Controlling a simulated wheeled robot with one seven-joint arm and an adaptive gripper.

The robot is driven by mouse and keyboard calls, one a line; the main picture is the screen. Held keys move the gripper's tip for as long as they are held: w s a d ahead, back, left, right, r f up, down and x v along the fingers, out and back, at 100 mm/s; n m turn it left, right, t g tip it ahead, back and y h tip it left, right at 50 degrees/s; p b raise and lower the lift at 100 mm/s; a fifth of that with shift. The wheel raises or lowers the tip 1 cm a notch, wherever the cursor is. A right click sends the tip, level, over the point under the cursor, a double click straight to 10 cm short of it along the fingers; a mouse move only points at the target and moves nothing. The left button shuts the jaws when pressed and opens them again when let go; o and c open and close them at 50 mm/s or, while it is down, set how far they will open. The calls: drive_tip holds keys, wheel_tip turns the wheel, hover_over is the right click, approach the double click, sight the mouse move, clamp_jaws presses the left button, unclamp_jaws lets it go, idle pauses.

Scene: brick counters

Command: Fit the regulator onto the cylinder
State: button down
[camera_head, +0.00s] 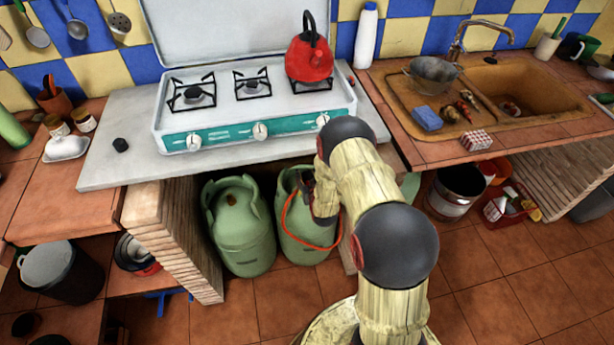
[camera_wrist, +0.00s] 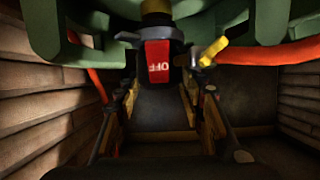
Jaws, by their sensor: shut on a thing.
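Two green gas cylinders stand under the stove counter, the left one (camera_head: 242,235) and the right one (camera_head: 303,224). My gripper (camera_head: 308,188) is at the top of the right cylinder, inside its collar opening. In the wrist view my gripper (camera_wrist: 160,88) is shut on the regulator (camera_wrist: 158,62), which carries a red part marked OFF and has a yellow lever (camera_wrist: 213,50) beside it. A brass piece (camera_wrist: 155,8) lies just beyond the regulator. The green collar (camera_wrist: 275,25) surrounds this spot. I cannot tell whether the regulator is seated on the valve.
An orange hose (camera_head: 310,242) loops down across the right cylinder. A brick wall (camera_head: 175,240) bounds the space on the left, and the counter top (camera_head: 115,175) overhangs it. The stove (camera_head: 258,115) with a red kettle (camera_head: 309,58) stands above. Tiled floor (camera_head: 280,300) is clear in front.

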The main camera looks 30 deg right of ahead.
drive_tip(key=shift+r, duration=0.1)
drive_tip(key=c, duration=1.2)
unclamp_jaws()
drive_tip(key=shift+o, duration=0.7)
drive_tip(key=shift+s, duration=0.1)
drive_tip(key=v, duration=1.1)
drive_tip(key=shift+s, duration=0.4)
drive_tip(key=shift+a, duration=0.15)
